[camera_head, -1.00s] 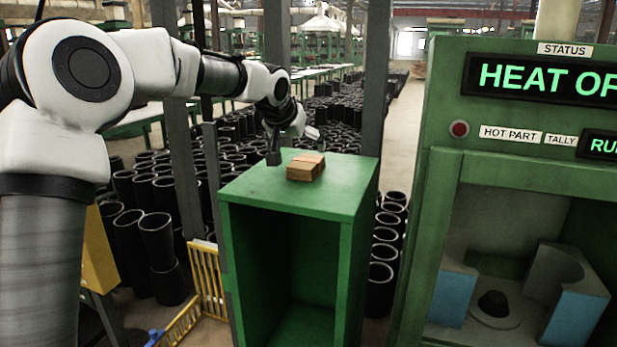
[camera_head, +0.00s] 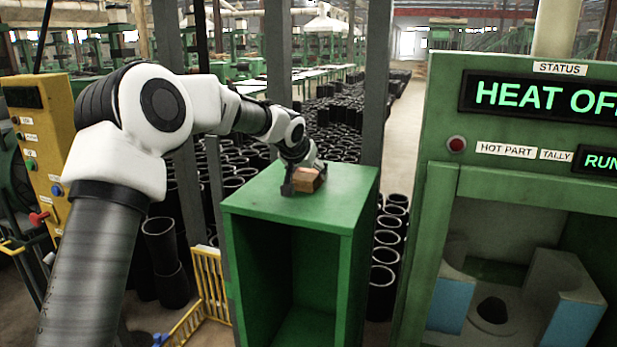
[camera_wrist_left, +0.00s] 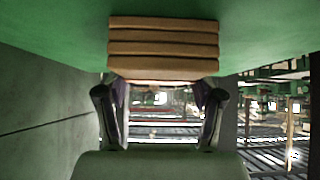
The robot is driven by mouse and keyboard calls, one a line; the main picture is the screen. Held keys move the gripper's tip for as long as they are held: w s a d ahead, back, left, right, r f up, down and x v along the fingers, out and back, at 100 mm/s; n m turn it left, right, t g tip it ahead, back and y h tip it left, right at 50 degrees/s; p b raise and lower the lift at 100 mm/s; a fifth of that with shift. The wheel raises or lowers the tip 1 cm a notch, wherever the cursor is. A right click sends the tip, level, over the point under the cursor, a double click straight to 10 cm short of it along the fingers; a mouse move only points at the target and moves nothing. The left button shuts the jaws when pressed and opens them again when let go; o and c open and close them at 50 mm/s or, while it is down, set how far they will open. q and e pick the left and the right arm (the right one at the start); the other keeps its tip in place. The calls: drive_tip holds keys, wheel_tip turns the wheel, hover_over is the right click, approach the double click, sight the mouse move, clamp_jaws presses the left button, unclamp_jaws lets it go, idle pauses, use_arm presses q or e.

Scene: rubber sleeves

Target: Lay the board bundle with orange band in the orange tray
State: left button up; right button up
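A bundle of stacked wooden boards (camera_head: 308,184) lies on top of a green cabinet (camera_head: 345,197). In the left wrist view the bundle (camera_wrist_left: 163,45) shows several board layers end on; I cannot clearly make out an orange band. My left gripper (camera_head: 303,178) is at the bundle in the head view, with a finger at its left and the other partly behind it. In the left wrist view the gripper (camera_wrist_left: 160,105) has its fingers wide apart, just below the bundle's picture; I cannot tell whether they touch it. The orange tray and my right gripper are not in view.
A green machine (camera_head: 440,190) with a status display stands close on the right. A yellow control box (camera_head: 40,135) and a yellow rack (camera_head: 212,285) are on the left. Black rubber sleeves (camera_head: 160,240) stand behind the cabinet. The cabinet top's right part is clear.

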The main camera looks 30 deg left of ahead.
sight(308, 171)
use_arm(q)
drive_tip(key=shift+a+f, duration=0.1)
drive_tip(key=shift+c, duration=0.6)
wheel_tip(308, 171, up, 10)
drive_tip(key=shift+r, duration=0.1)
